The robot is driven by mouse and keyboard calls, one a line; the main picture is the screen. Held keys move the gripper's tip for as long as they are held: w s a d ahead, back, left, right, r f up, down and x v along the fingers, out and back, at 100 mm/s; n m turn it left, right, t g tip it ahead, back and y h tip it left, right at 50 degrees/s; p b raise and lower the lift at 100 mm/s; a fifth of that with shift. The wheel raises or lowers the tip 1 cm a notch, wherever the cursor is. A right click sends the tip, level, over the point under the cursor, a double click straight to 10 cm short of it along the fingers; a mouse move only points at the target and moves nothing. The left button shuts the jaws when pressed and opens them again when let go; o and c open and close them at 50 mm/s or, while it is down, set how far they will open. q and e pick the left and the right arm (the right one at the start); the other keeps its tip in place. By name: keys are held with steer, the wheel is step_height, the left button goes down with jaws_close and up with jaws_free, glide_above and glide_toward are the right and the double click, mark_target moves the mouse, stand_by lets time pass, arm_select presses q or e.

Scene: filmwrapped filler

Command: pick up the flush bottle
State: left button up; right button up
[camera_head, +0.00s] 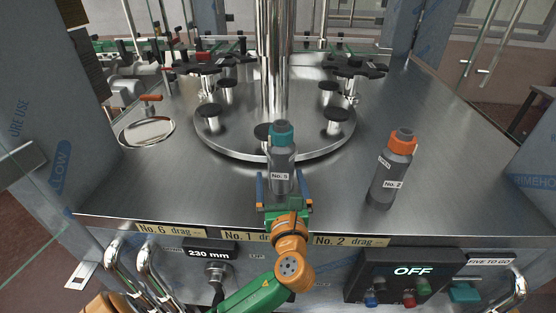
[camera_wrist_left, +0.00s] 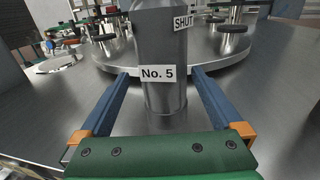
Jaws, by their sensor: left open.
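A grey bottle with a teal cap and a "No. 5" label (camera_head: 281,158) stands upright on the steel deck, in front of the round turntable. In the left wrist view this bottle (camera_wrist_left: 164,100) fills the middle, with a second label reading "SHUT"; its cap is out of frame. My left gripper (camera_head: 282,182) is open, with one blue finger on each side of the bottle and visible gaps between. A grey bottle with an orange cap and a "No. 2" label (camera_head: 392,170) stands to the right. I cannot tell which bottle is the flush bottle. My right gripper is not in view.
The turntable (camera_head: 230,148) with a steel column (camera_head: 273,60) and black-topped posts stands behind. A round steel dish (camera_head: 147,131) is at the left. The deck right of the orange-capped bottle is clear.

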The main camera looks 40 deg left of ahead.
arm_select(q)
steer(key=p+x, duration=0.1)
steer(key=x, duration=0.5)
steer(key=shift+w+d+r, duration=0.15)
steer(key=shift+w, duration=0.1)
steer(key=c, duration=0.8)
jaws_close()
